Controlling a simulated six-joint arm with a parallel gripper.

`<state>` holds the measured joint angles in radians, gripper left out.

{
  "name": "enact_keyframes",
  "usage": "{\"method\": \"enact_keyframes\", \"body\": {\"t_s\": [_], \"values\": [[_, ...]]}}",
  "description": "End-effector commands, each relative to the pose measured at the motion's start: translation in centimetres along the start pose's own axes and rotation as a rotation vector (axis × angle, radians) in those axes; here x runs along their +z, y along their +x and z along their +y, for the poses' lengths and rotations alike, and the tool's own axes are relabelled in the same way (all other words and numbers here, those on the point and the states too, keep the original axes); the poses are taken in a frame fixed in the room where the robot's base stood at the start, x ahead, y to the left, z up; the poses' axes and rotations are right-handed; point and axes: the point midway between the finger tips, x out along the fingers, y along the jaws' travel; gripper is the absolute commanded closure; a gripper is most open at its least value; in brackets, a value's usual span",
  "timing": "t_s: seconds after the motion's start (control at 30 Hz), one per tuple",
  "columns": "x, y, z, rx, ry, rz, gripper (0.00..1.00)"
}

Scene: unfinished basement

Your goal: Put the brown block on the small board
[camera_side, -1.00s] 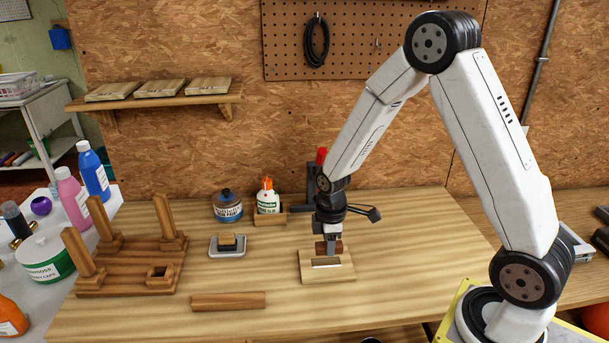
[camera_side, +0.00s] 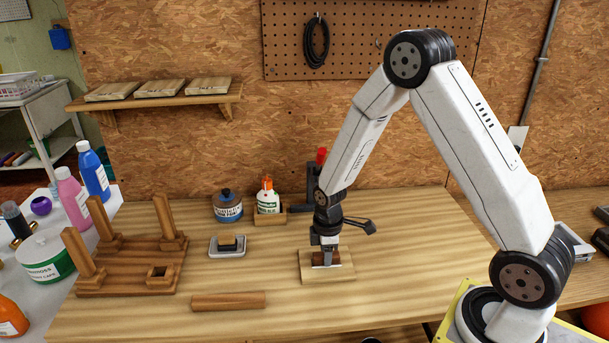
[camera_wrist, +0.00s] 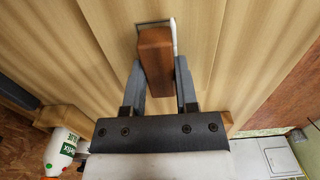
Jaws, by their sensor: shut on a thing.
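The brown block (camera_side: 322,260) is held over the middle of the small board (camera_side: 313,279), low at its surface; I cannot tell whether it touches. My gripper (camera_side: 325,256) points down and is shut on the block. In the wrist view the block (camera_wrist: 155,58) sits between the two dark fingers of my gripper (camera_wrist: 160,82). A pale strip (camera_wrist: 174,38) shows beside the block there. The board is a light, flat square, partly hidden in the side view by the gripper and block.
A wooden stand with posts (camera_side: 130,265) is at the left. A loose wooden bar (camera_side: 228,301) lies in front. The bench right of the board is clear.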

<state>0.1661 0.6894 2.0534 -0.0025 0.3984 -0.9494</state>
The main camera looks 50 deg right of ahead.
Motion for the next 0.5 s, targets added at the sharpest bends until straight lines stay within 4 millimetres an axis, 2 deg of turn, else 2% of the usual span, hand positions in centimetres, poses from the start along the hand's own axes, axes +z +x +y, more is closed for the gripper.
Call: {"method": "enact_keyframes", "body": {"t_s": [0.27, 0.3, 0.4, 0.5], "values": [[0.00, 0.30, 0.00, 0.000, 0.000, 0.000, 1.00], [0.00, 0.30, 0.01, 0.000, 0.000, 0.000, 0.57], [0.00, 0.28, 0.01, 0.000, 0.000, 0.000, 0.28], [0.00, 0.28, 0.00, 0.000, 0.000, 0.000, 0.28]]}}
